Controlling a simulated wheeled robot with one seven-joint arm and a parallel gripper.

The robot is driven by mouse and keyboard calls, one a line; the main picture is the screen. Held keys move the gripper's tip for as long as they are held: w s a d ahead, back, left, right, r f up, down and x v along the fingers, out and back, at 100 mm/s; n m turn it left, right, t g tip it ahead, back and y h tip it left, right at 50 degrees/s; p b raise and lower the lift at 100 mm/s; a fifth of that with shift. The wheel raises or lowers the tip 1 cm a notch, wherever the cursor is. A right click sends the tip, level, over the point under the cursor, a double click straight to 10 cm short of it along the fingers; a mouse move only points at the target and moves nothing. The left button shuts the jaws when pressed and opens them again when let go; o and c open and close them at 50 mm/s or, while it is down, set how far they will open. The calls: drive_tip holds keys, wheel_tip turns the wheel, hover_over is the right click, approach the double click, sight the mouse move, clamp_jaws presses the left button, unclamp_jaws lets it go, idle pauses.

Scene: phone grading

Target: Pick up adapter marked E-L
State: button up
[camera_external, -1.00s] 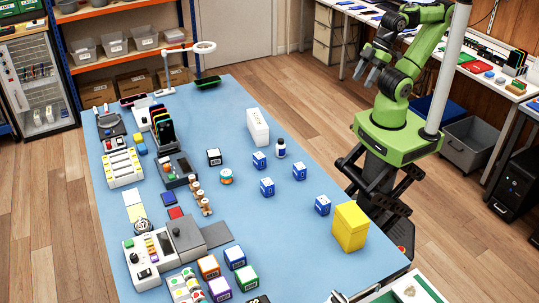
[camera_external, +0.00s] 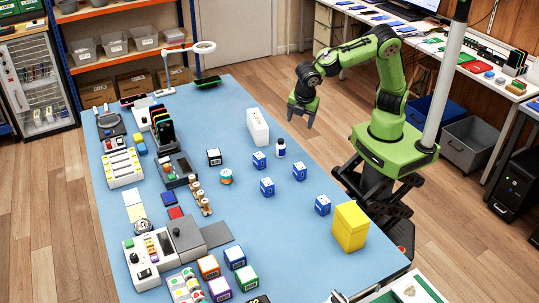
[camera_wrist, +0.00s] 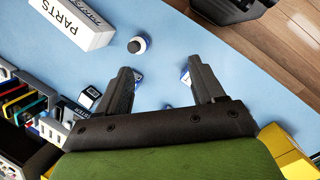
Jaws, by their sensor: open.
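Several blue-and-white cubes, likely the adapters, stand on the right half of the blue table: one (camera_external: 259,160) beside the small bottle, one (camera_external: 299,171) to its right, one (camera_external: 267,187) below, and one (camera_external: 322,205) near the yellow box. Their markings are too small to read, so I cannot tell which is E-L. My gripper (camera_external: 302,113) hangs open and empty above the table's right edge, apart from the cubes. In the wrist view my gripper (camera_wrist: 161,95) has its fingers spread, partly hiding blue cubes behind them.
A white PARTS box (camera_external: 258,127) and a small white bottle with a dark cap (camera_external: 280,148) stand near the cubes. A yellow box (camera_external: 350,226) stands at the right edge. Devices and trays crowd the table's left side. Bare blue table (camera_external: 285,235) lies in between.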

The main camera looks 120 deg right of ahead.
sight(258, 157)
drive_tip(key=w+a+f+n+h+b, duration=0.1)
drive_tip(key=w+a+f+n+h, duration=0.1)
drive_tip(key=w+f+n+h, duration=0.1)
drive_tip(key=w+a+f+n+t+h+b, duration=0.1)
drive_tip(key=w+a+f+n+h, duration=0.2)
drive_tip(key=w+f+n, duration=0.1)
drive_tip(key=w+a+f+n+t+h+b, duration=0.1)
drive_tip(key=w+a+f+n+h, duration=0.1)
drive_tip(key=w+f+n+h, duration=0.1)
drive_tip(key=shift+w+a+f+n+h+b, duration=0.2)
drive_tip(key=shift+w+f+h, duration=0.15)
drive_tip(key=shift+w, duration=0.15)
drive_tip(key=shift+w+a+f+n+h+b, duration=0.2)
drive_tip(key=shift+w+f+h, duration=0.1)
drive_tip(key=shift+w, duration=0.15)
drive_tip(key=shift+f, duration=0.15)
drive_tip(key=b+x, duration=0.2)
drive_tip(key=x, duration=0.7)
drive_tip(key=shift+d+f+b, duration=0.15)
drive_tip(key=shift+d+b, duration=0.1)
drive_tip(key=shift+b, duration=0.1)
drive_tip(key=b+x, duration=0.1)
drive_tip(key=x, duration=0.2)
drive_tip(key=b+x, duration=0.1)
drive_tip(key=x, duration=0.2)
drive_tip(key=shift+w+d+r, duration=0.1)
drive_tip(key=shift+w+r, duration=0.1)
drive_tip(key=shift+r, duration=0.05)
drive_tip(key=shift+c, duration=0.5)
